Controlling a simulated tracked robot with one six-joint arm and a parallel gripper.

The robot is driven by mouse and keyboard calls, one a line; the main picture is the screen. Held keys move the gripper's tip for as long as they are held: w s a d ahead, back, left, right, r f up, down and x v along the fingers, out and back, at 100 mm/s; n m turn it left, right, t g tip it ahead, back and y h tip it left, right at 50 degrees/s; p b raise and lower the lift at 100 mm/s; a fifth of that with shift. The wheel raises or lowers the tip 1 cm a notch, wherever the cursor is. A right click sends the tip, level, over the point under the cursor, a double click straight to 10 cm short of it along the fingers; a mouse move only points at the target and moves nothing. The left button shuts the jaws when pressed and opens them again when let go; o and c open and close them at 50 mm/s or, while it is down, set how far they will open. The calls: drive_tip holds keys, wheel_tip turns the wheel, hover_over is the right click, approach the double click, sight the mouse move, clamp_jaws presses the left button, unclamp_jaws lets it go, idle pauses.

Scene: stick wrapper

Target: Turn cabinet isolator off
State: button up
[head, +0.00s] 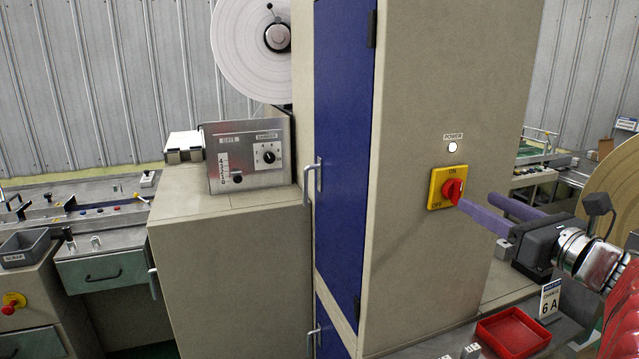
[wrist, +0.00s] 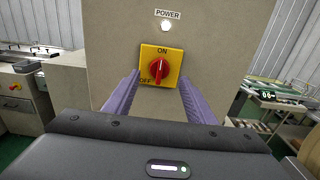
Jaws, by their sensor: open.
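The cabinet isolator is a red rotary knob (head: 453,189) on a yellow plate (head: 436,190) marked ON at the top and OFF at the lower left, on the beige side of the cabinet (head: 420,100). In the wrist view the red knob (wrist: 159,69) stands about upright, its white mark toward ON. My gripper (head: 488,208) is in front of the plate, right of the knob in the head view. Its purple fingers (wrist: 158,92) are open and spread on both sides of the knob, not closed on it. A white POWER lamp (head: 452,147) shows above the plate.
A red tray (head: 512,333) and a 6 A sign (head: 550,300) stand below my gripper. The blue cabinet door (head: 342,120) with handles is at the left. A control box (head: 250,152) sits on the lower cabinet. A large tan disc (head: 615,195) is at the far right.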

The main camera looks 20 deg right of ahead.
sight(460, 192)
drive_tip(key=shift+w+a, duration=0.1)
drive_tip(key=shift+w, duration=2.95)
drive_tip(key=c, duration=1)
